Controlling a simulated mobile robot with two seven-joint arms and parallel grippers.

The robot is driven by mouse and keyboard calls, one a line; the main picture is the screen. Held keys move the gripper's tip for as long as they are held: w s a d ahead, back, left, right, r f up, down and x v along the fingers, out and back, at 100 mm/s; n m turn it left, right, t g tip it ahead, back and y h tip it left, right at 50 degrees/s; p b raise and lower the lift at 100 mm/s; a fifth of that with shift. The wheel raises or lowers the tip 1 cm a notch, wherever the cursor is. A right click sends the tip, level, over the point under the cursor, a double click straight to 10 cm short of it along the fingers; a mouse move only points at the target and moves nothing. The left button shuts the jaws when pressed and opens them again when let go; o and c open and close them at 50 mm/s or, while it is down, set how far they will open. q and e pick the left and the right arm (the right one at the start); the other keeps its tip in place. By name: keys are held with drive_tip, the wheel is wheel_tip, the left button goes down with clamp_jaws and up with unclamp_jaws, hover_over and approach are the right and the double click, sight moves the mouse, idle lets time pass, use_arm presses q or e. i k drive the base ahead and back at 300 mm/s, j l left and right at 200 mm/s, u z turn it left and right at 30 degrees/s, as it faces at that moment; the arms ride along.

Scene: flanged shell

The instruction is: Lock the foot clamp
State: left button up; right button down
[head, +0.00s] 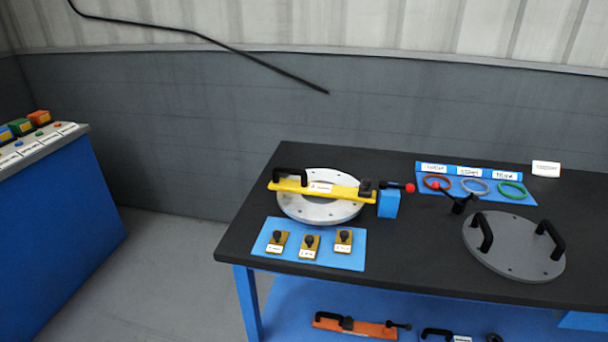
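A round grey flange (300,208) lies on the dark bench top, with a yellow bar (315,189) with black handles laid across it. A blue block (388,204) stands at the bar's right end. A black lever with a red knob (409,188) reaches right from above the block. A second black clamp-like piece (459,204) stands farther right, its arm ending in a red knob (436,186). No label shows which is the foot clamp, and I cannot tell whether either is locked. Neither of my grippers is in view.
A grey round cover (514,247) with two black handles lies at right. Coloured rings (474,187) lie on a blue mat behind. A blue mat (265,246) in front holds three knobbed yellow blocks. An orange bar (354,328) lies on the lower shelf. A blue console (60,200) stands left.

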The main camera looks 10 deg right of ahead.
sight(409, 188)
drive_tip(key=k+l+z, duration=0.15)
drive_tip(key=z, duration=0.2)
drive_tip(key=l+z, duration=0.3)
drive_tip(key=k+l, duration=0.05)
